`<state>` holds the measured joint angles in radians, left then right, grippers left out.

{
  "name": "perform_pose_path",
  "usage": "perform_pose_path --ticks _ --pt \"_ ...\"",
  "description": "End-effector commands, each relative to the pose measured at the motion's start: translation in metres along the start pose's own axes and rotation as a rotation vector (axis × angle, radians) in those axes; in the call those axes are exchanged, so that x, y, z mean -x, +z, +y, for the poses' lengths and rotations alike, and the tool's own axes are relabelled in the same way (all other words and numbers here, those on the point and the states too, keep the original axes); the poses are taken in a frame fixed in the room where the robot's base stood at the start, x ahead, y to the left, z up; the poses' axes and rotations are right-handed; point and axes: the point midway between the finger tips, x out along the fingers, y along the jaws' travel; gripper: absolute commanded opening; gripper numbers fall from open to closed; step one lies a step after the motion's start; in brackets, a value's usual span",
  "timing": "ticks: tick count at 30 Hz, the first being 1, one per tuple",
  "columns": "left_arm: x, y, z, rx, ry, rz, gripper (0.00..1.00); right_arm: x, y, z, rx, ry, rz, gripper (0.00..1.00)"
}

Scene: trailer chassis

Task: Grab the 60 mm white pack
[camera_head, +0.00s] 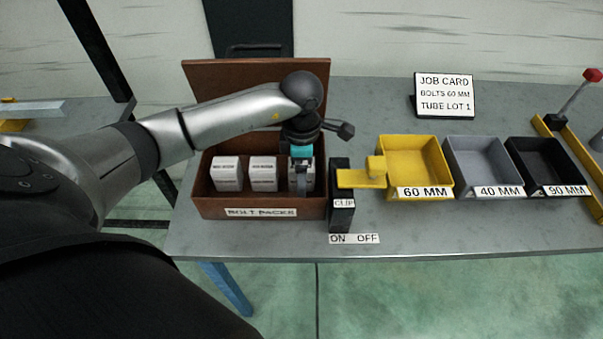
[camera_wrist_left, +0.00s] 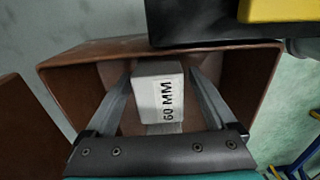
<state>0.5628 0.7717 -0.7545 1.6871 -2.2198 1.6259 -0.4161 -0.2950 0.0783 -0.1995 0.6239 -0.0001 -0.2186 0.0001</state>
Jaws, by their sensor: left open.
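The brown box labelled "BOLT PACKS" (camera_head: 215,208) stands on the table with its lid up at the back. Two white packs, one at the left (camera_head: 227,174) and one in the middle (camera_head: 263,174), stand in it. A third white pack (camera_head: 309,178) is at the right end, partly hidden by my left gripper (camera_head: 302,190). In the left wrist view this pack (camera_wrist_left: 158,92) reads "60 MM". It lies between the two open fingers of my left gripper (camera_wrist_left: 160,95), with a finger on each side. My right gripper is not in view.
A black "CLIP" block (camera_head: 341,215) with a yellow lever (camera_head: 358,180) stands just right of the box. Yellow (camera_head: 447,178), grey (camera_head: 494,183) and black (camera_head: 556,182) bins are further right. Table (camera_head: 450,228) in front is clear.

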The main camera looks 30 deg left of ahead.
Motion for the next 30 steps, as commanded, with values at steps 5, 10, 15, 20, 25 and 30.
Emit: perform_pose_path --ticks 5,10,15,20,25,30 --pt "-0.0035 -0.0003 0.0003 0.001 0.001 0.001 0.90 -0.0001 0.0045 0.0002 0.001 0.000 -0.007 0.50" --pt "-0.0031 -0.0003 0.0003 0.001 0.001 0.001 0.82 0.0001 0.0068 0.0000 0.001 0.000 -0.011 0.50" --pt "-0.0029 -0.0003 0.0003 0.001 0.001 0.001 0.63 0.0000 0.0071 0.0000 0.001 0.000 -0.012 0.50" --pt "-0.0028 -0.0003 0.0003 0.001 0.001 0.001 0.45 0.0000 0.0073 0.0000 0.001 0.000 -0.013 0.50" --pt "-0.0028 -0.0003 0.0003 0.001 0.001 0.001 0.26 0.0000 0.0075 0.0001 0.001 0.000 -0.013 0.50" --pt "-0.0027 -0.0003 0.0003 0.001 0.001 0.001 0.07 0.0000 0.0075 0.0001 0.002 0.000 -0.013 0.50"
